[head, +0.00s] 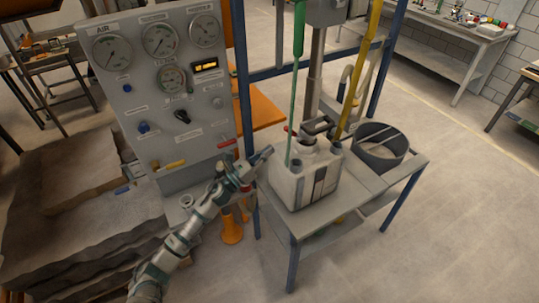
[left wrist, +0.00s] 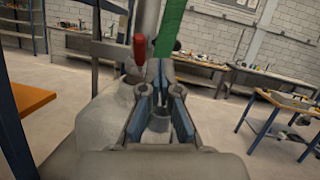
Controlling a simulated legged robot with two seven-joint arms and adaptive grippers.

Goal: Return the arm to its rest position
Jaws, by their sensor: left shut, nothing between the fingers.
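My left arm comes in from the bottom left of the head view. Its gripper (head: 266,152) is shut and empty, beside the upper left of a white block-shaped vessel (head: 288,190) on a small table. In the left wrist view the gripper's fingers (left wrist: 161,75) point ahead, with the pale vessel (left wrist: 100,125) to their left and partly behind them. A red-handled part (left wrist: 138,48) and a green tube (left wrist: 170,28) rise just beyond the fingertips. My right gripper is not seen in either view.
A grey gauge panel (head: 150,110) stands left of the arm. The blue-legged table (head: 290,225) also carries a round dark pan (head: 380,148). A green tube (head: 297,80) and a yellow tube (head: 362,70) rise from the vessel. The floor (head: 440,220) at right is clear.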

